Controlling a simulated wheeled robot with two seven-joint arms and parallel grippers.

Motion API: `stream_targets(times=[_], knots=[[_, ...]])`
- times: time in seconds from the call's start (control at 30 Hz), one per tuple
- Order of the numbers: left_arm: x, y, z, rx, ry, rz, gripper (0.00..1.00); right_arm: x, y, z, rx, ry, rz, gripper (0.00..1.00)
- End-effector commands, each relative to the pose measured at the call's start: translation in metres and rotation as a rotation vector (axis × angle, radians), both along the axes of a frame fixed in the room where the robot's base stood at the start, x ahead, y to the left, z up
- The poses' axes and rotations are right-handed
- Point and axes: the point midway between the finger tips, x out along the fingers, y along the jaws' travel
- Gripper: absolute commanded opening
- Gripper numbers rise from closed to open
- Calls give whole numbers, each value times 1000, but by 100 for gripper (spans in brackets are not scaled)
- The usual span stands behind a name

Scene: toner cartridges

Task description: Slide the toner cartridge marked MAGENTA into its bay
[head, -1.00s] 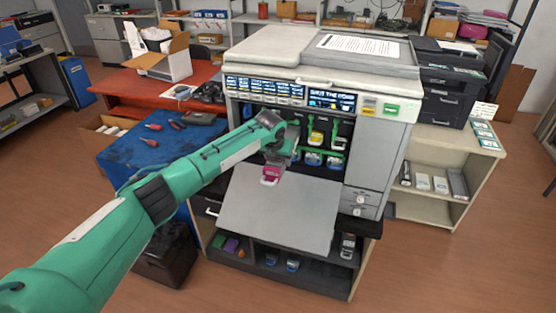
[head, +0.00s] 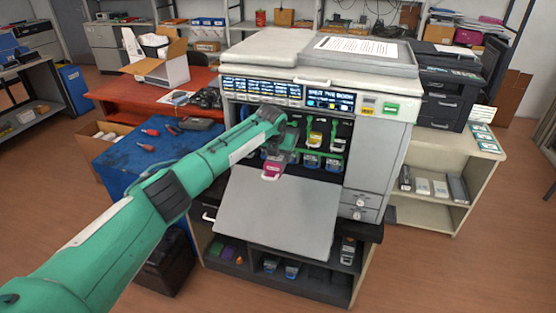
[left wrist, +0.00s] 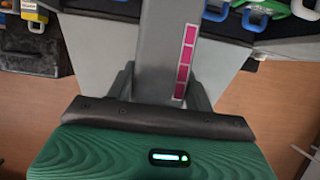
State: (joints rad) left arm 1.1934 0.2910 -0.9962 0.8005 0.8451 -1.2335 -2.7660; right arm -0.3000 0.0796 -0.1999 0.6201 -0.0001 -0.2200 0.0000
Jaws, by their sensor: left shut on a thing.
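My left gripper (head: 279,150) is at the left part of the printer's open front, shut on the magenta cartridge (head: 271,171). The magenta end hangs just above the open grey door (head: 277,212). In the left wrist view a grey body with a magenta strip (left wrist: 186,62) lies between the fingers; its lettering cannot be read. Inside the printer (head: 376,160), a yellow cartridge end (head: 315,138) shows right of the gripper, with blue-marked items below. My gripper and arm hide the left part of the opening, and the magenta bay cannot be made out.
The door slopes out below the opening. A shelf with several small items (head: 291,268) lies beneath it. A blue-topped table (head: 125,160) with red-handled tools is at left. A beige shelf unit (head: 450,150) stands at right. The floor at right is clear.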

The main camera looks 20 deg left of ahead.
Motion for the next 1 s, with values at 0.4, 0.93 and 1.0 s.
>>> stream_targets(times=[0.4,0.93,1.0], knots=[[5,-1,3,-1,-4,0,2,0,0,-4,0,0,0,36],[4,-1,0,-2,-3,-1,64,0,0,-2,0,0,0,36],[4,-1,0,-2,-3,-1,78,0,0,-2,0,0,0,36]])
